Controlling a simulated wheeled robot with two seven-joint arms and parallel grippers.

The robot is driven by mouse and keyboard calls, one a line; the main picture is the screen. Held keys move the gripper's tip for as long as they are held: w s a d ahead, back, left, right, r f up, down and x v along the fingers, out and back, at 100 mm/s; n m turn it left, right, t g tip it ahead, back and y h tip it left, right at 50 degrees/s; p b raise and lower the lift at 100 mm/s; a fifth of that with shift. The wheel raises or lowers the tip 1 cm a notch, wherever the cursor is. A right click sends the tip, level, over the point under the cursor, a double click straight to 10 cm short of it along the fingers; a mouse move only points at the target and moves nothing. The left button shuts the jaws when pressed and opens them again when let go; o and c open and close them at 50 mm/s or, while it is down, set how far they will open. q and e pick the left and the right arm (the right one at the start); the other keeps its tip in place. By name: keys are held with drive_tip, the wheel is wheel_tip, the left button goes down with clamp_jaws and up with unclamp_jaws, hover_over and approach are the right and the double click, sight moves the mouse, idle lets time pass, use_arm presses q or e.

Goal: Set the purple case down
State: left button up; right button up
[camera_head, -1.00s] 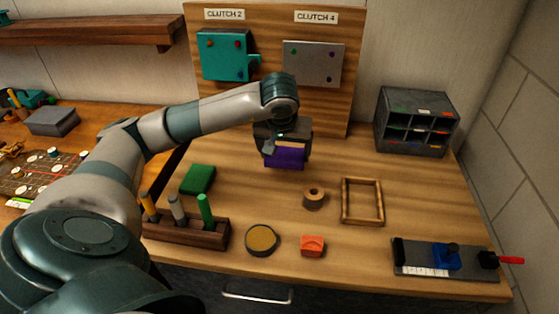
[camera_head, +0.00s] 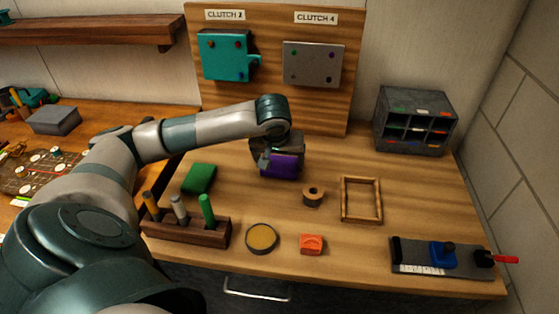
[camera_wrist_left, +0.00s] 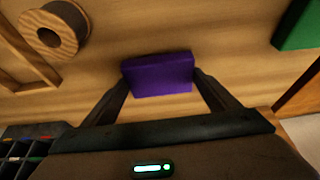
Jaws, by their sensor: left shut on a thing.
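The purple case (camera_head: 281,165) is a small block held at the end of my left arm, over the middle of the wooden workbench, in the head view. In the left wrist view the purple case (camera_wrist_left: 158,75) lies between the two dark fingers of my left gripper (camera_wrist_left: 160,84), which is shut on it. In the head view my left gripper (camera_head: 277,152) partly covers the case's far side. I cannot tell whether the case's underside touches the bench top (camera_head: 240,200). My right gripper is not in view.
A wooden spool (camera_head: 313,196) and an empty wooden frame (camera_head: 361,200) stand right of the case. A green block (camera_head: 199,178) lies to its left. A tool rack (camera_head: 187,230), round tin (camera_head: 261,238) and orange block (camera_head: 311,244) are nearer the front. A panel (camera_head: 270,100) stands behind.

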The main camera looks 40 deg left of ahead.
use_arm(q)
drive_tip(key=shift+f, duration=0.45)
drive_tip(key=o, duration=1.1)
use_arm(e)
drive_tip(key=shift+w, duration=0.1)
